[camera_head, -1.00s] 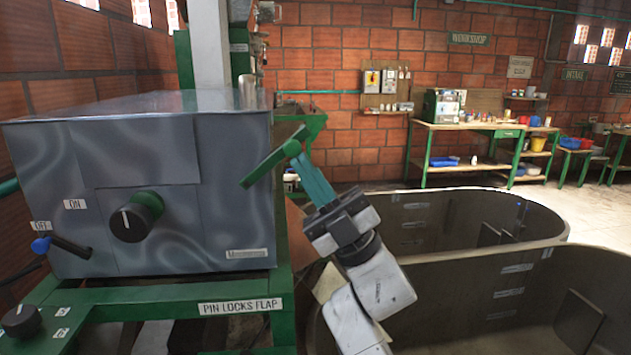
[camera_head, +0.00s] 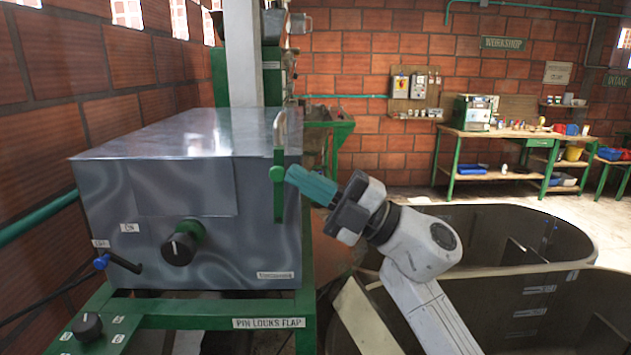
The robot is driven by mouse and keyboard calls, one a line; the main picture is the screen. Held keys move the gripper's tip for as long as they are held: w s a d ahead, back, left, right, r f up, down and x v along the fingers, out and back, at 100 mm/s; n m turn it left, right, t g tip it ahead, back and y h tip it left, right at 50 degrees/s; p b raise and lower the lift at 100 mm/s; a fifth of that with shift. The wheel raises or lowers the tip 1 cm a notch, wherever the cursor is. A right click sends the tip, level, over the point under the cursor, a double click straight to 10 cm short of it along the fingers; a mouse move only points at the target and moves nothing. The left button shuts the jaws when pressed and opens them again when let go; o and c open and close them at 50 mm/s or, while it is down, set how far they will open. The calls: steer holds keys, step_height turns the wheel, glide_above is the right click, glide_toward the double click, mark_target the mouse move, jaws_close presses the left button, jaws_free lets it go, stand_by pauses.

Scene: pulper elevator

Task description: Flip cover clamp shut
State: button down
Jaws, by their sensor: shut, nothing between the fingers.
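The cover clamp is a green lever (camera_head: 278,187) on the right side of the grey metal cover box (camera_head: 215,220). It stands upright against the box's front right edge, with a round green pivot part at its middle. A pale metal loop (camera_head: 281,128) shows at its top, by the box's upper edge. My gripper (camera_head: 291,177) has teal fingers, shut with nothing between them. The fingers come from the right and their tips are at the lever's right edge near the pivot; I cannot tell whether they touch it.
A black knob (camera_head: 180,248) and a blue-tipped switch lever (camera_head: 101,262) are on the box front. A green frame (camera_head: 190,307) runs below, with another knob (camera_head: 87,326). Large grey tanks (camera_head: 505,232) lie to the right. A workbench (camera_head: 500,135) stands far back.

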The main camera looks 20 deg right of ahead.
steer(key=shift+w+a+r, duration=0.1)
steer(key=shift+a+r, duration=0.1)
steer(key=shift+a, duration=0.05)
steer(key=shift+a+r, duration=0.1)
stand_by(0.5)
